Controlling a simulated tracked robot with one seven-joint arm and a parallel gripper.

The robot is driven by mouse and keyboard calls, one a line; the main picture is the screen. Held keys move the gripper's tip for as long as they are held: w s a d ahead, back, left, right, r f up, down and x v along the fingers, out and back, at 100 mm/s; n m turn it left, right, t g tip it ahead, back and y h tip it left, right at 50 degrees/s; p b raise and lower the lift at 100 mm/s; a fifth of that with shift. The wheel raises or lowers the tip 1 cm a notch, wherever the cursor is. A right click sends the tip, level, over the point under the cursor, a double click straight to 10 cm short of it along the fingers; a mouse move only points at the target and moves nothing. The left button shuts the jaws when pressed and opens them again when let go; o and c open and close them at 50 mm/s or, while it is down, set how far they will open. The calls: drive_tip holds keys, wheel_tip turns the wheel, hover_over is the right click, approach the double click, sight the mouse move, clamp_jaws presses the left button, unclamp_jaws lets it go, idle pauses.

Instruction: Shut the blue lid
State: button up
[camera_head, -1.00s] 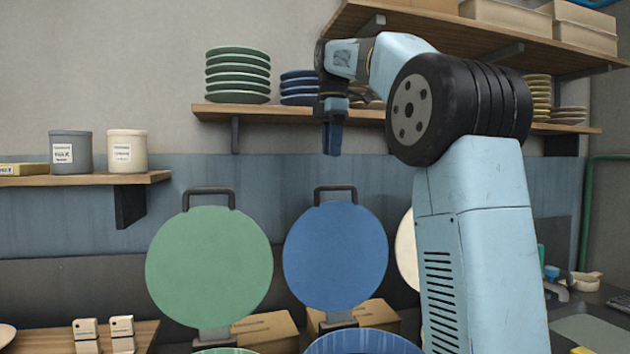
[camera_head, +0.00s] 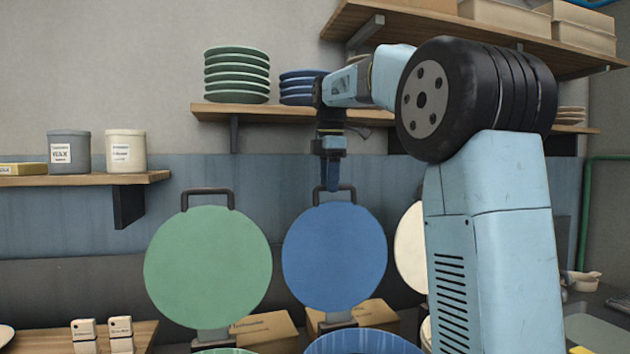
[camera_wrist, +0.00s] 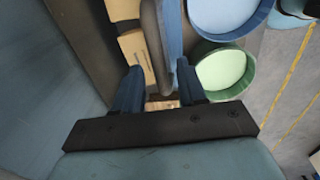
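The blue lid (camera_head: 334,257) stands upright and open in the head view, with a dark handle (camera_head: 318,196) on its top edge. Below it is the blue-rimmed round container (camera_head: 362,343), cut off by the frame edge. My gripper (camera_head: 333,185) points down at the handle, overlapping it in the head view. In the wrist view my gripper (camera_wrist: 160,68) is open, its two blue fingers apart. The dark handle (camera_wrist: 154,45) and the edge-on blue lid (camera_wrist: 172,35) show between and beyond the fingertips. I cannot tell whether a finger touches the handle.
A green lid (camera_head: 208,267) stands upright to the left, and a pale lid (camera_head: 410,248) to the right, partly behind my arm. Above is a shelf (camera_head: 270,114) with stacked green plates (camera_head: 237,76) and blue plates (camera_head: 298,88). Cardboard boxes (camera_head: 265,330) lie behind the lids.

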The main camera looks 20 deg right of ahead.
clamp_jaws()
idle(0.3)
